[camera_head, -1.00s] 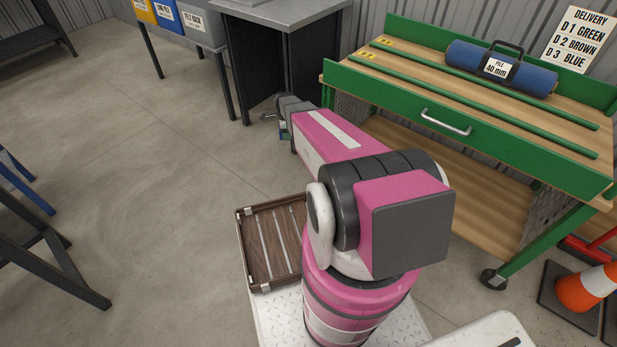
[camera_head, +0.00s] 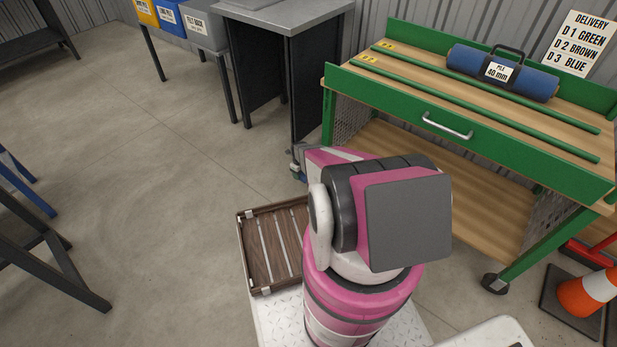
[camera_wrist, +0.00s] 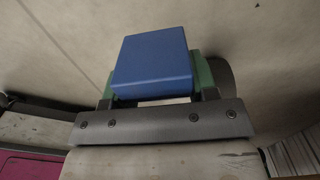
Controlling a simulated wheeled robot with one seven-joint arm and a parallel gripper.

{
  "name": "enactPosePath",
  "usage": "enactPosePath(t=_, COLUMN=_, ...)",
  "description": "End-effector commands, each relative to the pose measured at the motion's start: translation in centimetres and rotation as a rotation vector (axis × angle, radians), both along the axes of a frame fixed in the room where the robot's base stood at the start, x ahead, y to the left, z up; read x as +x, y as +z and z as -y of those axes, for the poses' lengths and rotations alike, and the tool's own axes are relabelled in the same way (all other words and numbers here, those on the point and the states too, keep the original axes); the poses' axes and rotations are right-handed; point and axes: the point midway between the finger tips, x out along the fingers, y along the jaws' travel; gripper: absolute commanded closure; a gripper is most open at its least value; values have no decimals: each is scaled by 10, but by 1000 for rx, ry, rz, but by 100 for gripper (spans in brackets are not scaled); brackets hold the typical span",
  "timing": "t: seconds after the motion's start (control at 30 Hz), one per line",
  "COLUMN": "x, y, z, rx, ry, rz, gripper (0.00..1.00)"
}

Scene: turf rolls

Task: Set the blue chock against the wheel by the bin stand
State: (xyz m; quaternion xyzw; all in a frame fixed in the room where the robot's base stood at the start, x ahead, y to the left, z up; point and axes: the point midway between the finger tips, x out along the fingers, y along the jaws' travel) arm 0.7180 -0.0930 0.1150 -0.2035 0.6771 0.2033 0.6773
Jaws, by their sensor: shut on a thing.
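The blue chock (camera_wrist: 152,66) fills the middle of the wrist view. My gripper (camera_wrist: 156,84) is shut on it, with a green pad at each side. A dark rounded shape (camera_wrist: 225,78) shows just right of the chock and partly behind the right pad; it looks like a wheel. I cannot tell whether the chock touches it. In the head view my gripper (camera_head: 296,170) is low by the near left leg of the green bench, mostly hidden behind my arm. The wheel under that leg is hidden there too. The bin stand (camera_head: 232,97) is at the upper left.
The green bench (camera_head: 400,106) carries a blue roll (camera_head: 465,66). Its visible right wheel (camera_head: 495,283) is near a traffic cone (camera_head: 590,291). A grey cabinet (camera_head: 315,70) stands between bench and bin stand. Open floor (camera_head: 150,170) lies to the left.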

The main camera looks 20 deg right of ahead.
Motion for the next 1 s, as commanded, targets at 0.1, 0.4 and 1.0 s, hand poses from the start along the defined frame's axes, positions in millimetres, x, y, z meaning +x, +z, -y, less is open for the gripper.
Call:
enactPosePath(t=0.1, x=19, y=-18, z=21, rx=0, ry=-2, rz=0, gripper=83)
enactPosePath(t=0.4, x=44, y=-44, z=58, rx=0, ry=1, rz=0, gripper=83)
enactPosePath(t=1.0, x=46, y=-86, z=62, rx=0, ry=2, rz=0, gripper=83)
